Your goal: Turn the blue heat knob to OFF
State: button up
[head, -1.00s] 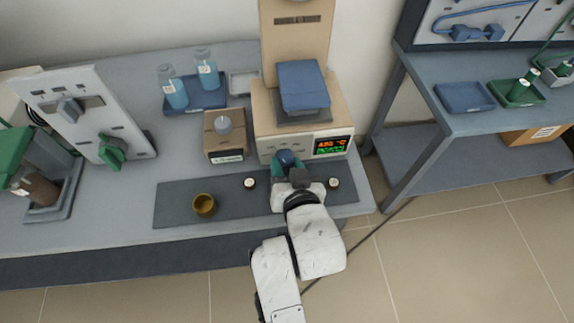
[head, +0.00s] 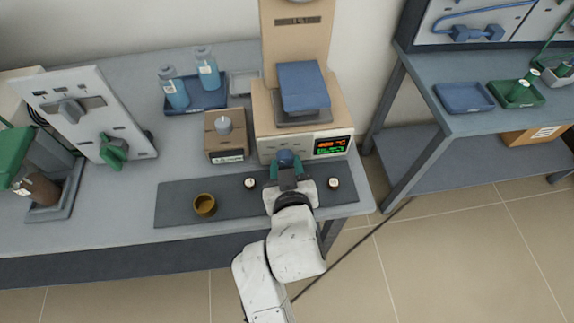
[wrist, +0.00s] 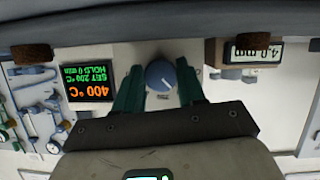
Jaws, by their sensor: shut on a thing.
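The blue heat knob (head: 286,157) sits on the front panel of the beige furnace (head: 263,122). In the wrist view the knob (wrist: 160,74) shows a slanted pale line on its face; I cannot read any OFF mark. My gripper (head: 287,168) has green fingers, one on each side of the knob, shut on it. The fingers (wrist: 159,90) also flank it in the wrist view. The display (wrist: 88,83) appears upside down there and reads 400 °C in orange, with SET 200 °C and HOLD 0 min in green.
A dark mat (head: 231,208) lies in front of the furnace, with a brown cup (head: 204,205) and two small white-topped pieces (head: 250,183) (head: 334,183). A brown box (head: 225,138) stands to the left. Another panel with a green knob (head: 113,151) is farther left.

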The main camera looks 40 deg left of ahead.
jog(key=n+t+b, duration=0.1)
jog(key=n, duration=0.1)
jog(key=n+t+h+b, duration=0.1)
jog(key=shift+f+n+h, duration=0.2)
jog(key=shift+n+h, duration=0.1)
jog(key=shift+n, duration=0.1)
jog(key=shift+a+r+n+t+b, duration=0.1)
jog(key=shift+n+t+b, duration=0.7)
jog(key=shift+n+b, duration=0.2)
jog(key=shift+s, duration=0.1)
jog(key=o, duration=1.1)
jog(key=shift+c, duration=0.2)
